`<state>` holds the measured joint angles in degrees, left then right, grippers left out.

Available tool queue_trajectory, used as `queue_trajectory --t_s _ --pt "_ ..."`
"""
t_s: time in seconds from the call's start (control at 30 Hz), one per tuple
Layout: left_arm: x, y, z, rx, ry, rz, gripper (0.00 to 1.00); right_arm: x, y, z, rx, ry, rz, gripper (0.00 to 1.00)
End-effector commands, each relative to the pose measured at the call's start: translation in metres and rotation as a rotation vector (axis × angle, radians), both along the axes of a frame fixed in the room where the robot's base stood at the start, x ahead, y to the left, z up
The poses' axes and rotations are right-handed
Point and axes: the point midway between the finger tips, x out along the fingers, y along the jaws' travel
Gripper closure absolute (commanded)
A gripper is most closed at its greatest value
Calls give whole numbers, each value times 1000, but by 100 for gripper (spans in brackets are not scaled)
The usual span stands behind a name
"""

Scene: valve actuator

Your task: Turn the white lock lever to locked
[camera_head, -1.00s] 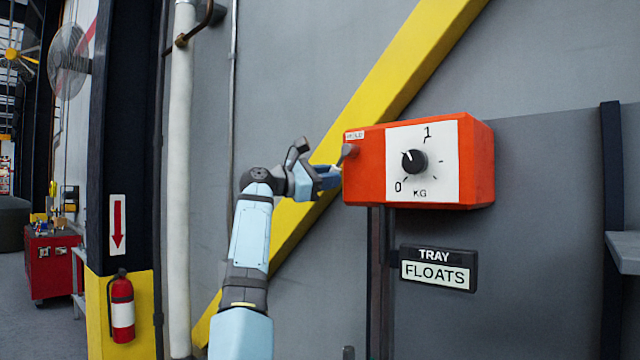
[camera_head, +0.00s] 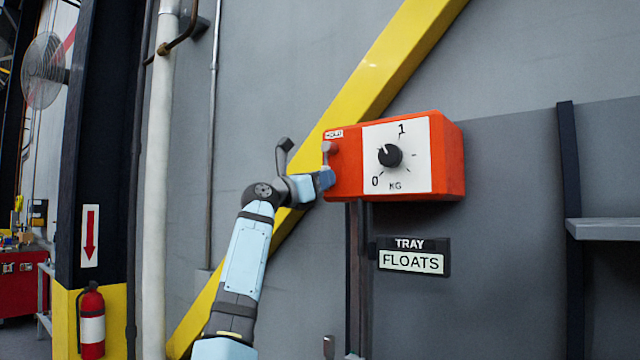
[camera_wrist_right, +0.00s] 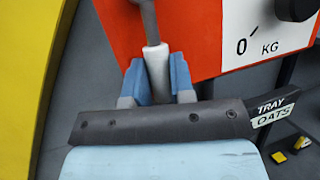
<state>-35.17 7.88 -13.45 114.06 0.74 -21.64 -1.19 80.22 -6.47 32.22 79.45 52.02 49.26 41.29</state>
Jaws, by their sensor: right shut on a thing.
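An orange-red box (camera_head: 450,155) is fixed on a dark post, with a white dial face and black knob (camera_head: 390,155) on its front. A lever with a grey upper part (camera_head: 328,148) sits at the box's left end, under a small "HOLD" label (camera_head: 334,134). In the right wrist view the lever's white handle (camera_wrist_right: 156,62) hangs down between the blue fingertips of my right gripper (camera_wrist_right: 158,80). The right gripper also shows in the head view (camera_head: 325,180), shut on the handle, at the box's lower left. My left gripper is not in view.
A sign reading "TRAY FLOATS" (camera_head: 412,256) is below the box beside the post (camera_head: 357,280). A yellow diagonal beam (camera_head: 400,65) runs behind. A grey shelf (camera_head: 610,229) is at right, a fire extinguisher (camera_head: 91,320) at lower left.

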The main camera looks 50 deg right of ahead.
Motion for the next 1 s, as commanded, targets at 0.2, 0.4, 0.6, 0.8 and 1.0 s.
queue_trajectory --t_s 0.2,0.4,0.6,0.8,1.0 --pt "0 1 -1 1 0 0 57 -1 0 0 1 7 0 100" --pt "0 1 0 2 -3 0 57 0 0 0 1 6 0 100" --pt "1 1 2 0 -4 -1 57 0 0 0 1 5 0 52" --pt "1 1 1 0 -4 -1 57 0 1 -1 0 5 0 52" --pt "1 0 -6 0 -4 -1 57 4 21 -10 -1 6 3 52"
